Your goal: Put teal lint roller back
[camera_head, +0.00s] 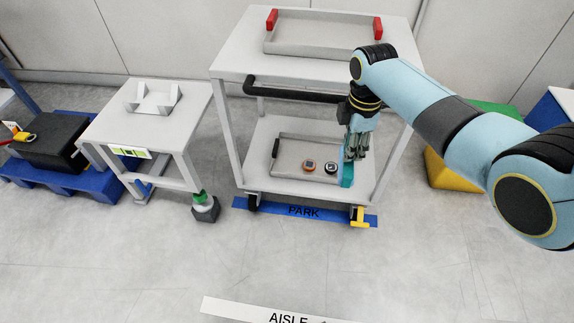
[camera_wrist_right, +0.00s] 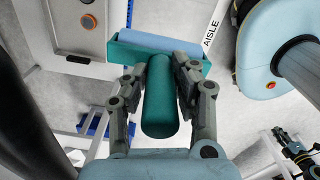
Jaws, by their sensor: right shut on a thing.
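The teal lint roller is in my right gripper (camera_head: 355,153). In the right wrist view its teal handle (camera_wrist_right: 160,98) lies between the two fingers of the gripper (camera_wrist_right: 160,82), and its light blue roll (camera_wrist_right: 160,41) sits in a teal holder beyond the fingertips. In the head view only a teal part of the roller (camera_head: 347,176) shows below the fingers, at the right end of the grey tray (camera_head: 296,151) on the cart's lower shelf. Whether it touches the tray or shelf is unclear.
The tray also holds an orange round item (camera_head: 309,166) and a dark round item (camera_head: 331,168). The cart's upper shelf (camera_head: 238,55) bears another tray with red handles (camera_head: 323,51). Front floor is clear.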

